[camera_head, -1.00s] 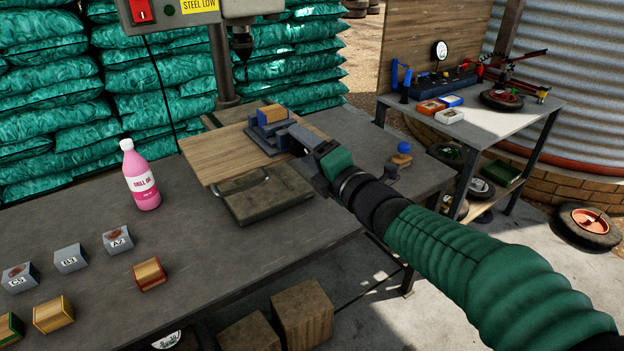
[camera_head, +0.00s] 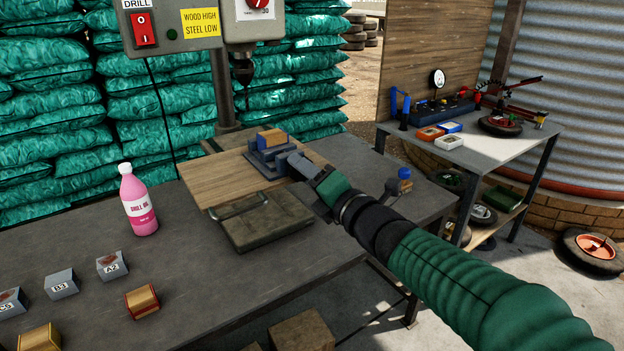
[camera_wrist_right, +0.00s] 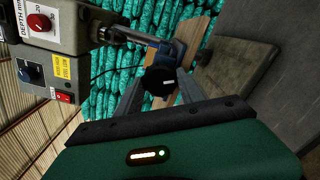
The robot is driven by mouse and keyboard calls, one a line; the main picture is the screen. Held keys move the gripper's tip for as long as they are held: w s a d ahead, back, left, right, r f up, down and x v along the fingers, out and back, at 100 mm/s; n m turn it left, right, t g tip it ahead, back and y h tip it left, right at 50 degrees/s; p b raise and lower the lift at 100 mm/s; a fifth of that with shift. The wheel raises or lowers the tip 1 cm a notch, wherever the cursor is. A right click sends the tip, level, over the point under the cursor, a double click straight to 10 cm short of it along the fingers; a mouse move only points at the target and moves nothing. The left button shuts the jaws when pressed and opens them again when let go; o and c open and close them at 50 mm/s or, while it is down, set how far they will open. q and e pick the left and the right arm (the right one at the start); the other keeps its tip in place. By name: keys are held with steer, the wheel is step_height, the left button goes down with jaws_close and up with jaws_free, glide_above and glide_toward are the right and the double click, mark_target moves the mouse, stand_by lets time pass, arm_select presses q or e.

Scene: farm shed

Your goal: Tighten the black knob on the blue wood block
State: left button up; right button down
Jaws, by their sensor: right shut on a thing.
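A blue vise (camera_head: 262,162) holds a small wood block (camera_head: 271,136) on the wooden board (camera_head: 200,180) under the drill press. My right gripper (camera_head: 298,162) reaches the right side of the vise from the lower right. In the right wrist view the black knob (camera_wrist_right: 159,80), with a small white mark, sits between my right gripper's two fingers (camera_wrist_right: 166,86), which are shut on it. Part of the blue vise (camera_wrist_right: 173,50) shows behind the knob. In the head view the knob is hidden by the gripper. My left gripper is in neither view.
The drill chuck (camera_head: 242,70) hangs above and left of the vise. A dark flat plate with a handle (camera_head: 262,222) lies in front of it. A pink bottle (camera_head: 139,205) and several small blocks stand to the left. A blue-topped object (camera_head: 404,175) stands right of my arm.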

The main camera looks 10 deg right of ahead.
steer(key=m+p, duration=1.9)
steer(key=m, duration=1.1)
steer(key=c, duration=0.8)
jaws_free()
steer(key=shift+o, duration=0.2)
